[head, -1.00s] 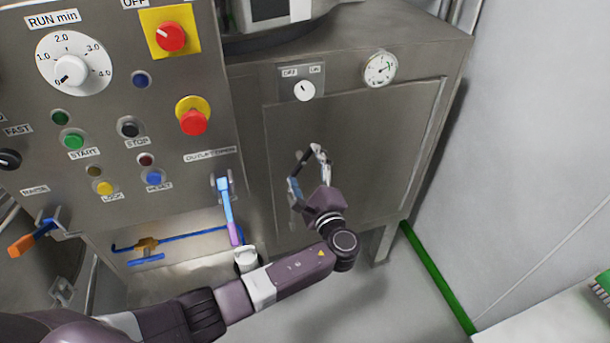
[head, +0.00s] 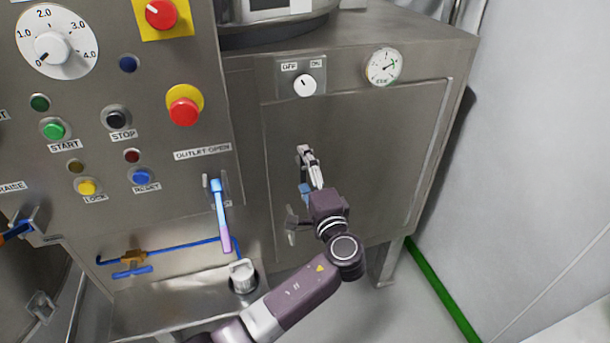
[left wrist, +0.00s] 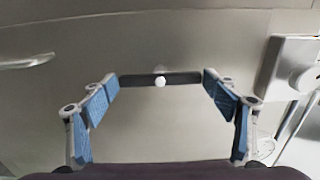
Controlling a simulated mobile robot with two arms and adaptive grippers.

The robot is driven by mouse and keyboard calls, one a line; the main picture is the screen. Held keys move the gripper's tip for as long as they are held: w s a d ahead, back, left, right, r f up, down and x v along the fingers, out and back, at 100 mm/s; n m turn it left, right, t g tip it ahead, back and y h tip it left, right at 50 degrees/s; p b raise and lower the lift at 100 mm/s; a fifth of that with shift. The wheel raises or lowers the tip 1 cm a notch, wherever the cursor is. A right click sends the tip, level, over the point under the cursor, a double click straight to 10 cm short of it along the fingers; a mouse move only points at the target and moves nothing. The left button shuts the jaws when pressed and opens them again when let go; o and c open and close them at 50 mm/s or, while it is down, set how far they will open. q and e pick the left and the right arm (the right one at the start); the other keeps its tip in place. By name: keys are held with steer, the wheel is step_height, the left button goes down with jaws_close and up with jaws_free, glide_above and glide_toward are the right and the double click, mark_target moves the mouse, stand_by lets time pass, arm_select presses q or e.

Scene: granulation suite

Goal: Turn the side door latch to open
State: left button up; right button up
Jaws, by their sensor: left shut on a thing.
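The side door (head: 370,160) is a flat steel panel on the cabinet and looks closed in its frame. The latch (left wrist: 135,81) is a dark bar with a white hub, seen in the left wrist view. My left gripper (left wrist: 160,80) is shut on it, with a blue-padded finger against each end of the bar. In the head view my left gripper (head: 306,160) is at the door's left part, its fingers nearly in line with each other. The latch is mostly hidden behind them there. My right gripper is not in view.
A metal pull handle (head: 291,226) is just below left of my gripper. An OFF/ON switch (head: 304,84) and a gauge (head: 383,67) sit above the door. A blue-purple outlet lever (head: 221,215) sticks out to the left. Floor right of the cabinet is clear.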

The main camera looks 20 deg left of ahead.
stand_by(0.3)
arm_select(q)
steer(key=o, duration=1.2)
steer(key=shift+c, duration=0.2)
steer(key=v, duration=1.2)
